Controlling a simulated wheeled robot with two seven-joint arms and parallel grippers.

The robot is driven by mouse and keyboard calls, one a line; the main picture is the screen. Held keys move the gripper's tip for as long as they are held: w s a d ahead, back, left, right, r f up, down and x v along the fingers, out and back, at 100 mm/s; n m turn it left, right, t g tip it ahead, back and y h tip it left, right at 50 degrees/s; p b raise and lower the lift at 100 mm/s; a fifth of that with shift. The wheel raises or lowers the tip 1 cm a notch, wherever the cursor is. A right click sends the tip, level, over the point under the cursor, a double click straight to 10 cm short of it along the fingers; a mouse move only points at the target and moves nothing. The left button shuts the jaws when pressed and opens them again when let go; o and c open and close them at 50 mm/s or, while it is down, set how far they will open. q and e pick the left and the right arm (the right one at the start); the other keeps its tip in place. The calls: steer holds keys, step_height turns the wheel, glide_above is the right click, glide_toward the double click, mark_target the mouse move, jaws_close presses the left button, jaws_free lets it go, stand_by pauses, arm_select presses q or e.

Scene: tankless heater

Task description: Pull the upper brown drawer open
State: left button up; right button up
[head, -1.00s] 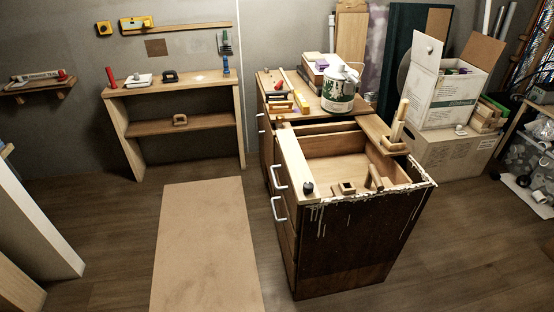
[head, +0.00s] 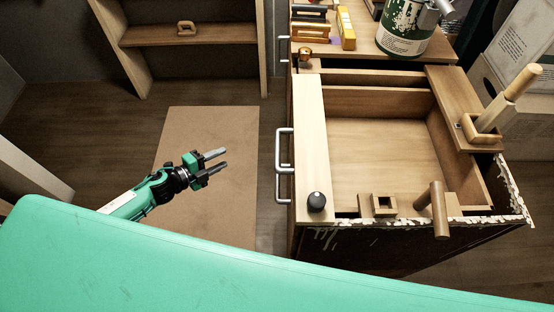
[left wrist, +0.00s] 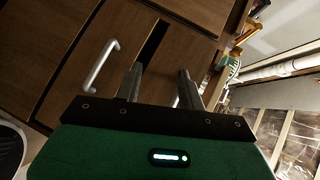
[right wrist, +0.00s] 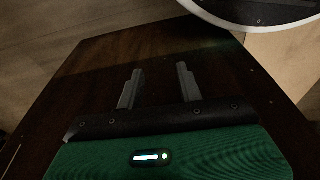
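The brown cabinet (head: 310,125) stands right of centre in the head view, with its top partly open onto a pale wooden inside. Two light handles, an upper one (head: 280,148) and a lower one (head: 281,185), stick out from its left-facing drawer fronts. My left gripper (head: 222,160) is open and empty, left of these handles and apart from them. The left wrist view shows brown drawer fronts (left wrist: 75,50), one handle (left wrist: 100,68) left of the fingers and part of another between them. My right gripper (right wrist: 160,72) is open and empty, facing a dark brown panel (right wrist: 100,60).
A tan mat (head: 215,125) lies on the floor left of the cabinet. A black knob (head: 316,201), a small wooden block (head: 384,205) and a wooden mallet-like piece (head: 438,208) are on the cabinet's near edge. A green-and-white can (head: 405,28) stands behind.

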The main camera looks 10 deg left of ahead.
arm_select(q)
step_height(320, 180, up, 3)
steer(key=d+m+g+h+b, duration=0.1)
steer(key=d+m+h, duration=0.1)
steer(key=d+m, duration=0.1)
steer(key=m+g+h, duration=0.2)
steer(key=m, duration=0.2)
glide_toward(277, 150)
arm_select(e)
step_height(277, 150, up, 5)
steer(key=w, duration=0.2)
arm_select(q)
steer(key=x, duration=0.7)
steer(key=f+x, duration=0.1)
steer(key=x, duration=0.2)
steer(key=shift+w+p, duration=0.4)
arm_select(e)
steer(key=f, duration=0.2)
steer(key=s+f, duration=0.1)
steer(key=f, duration=0.2)
steer(key=shift+d, duration=0.1)
arm_select(q)
jaws_close()
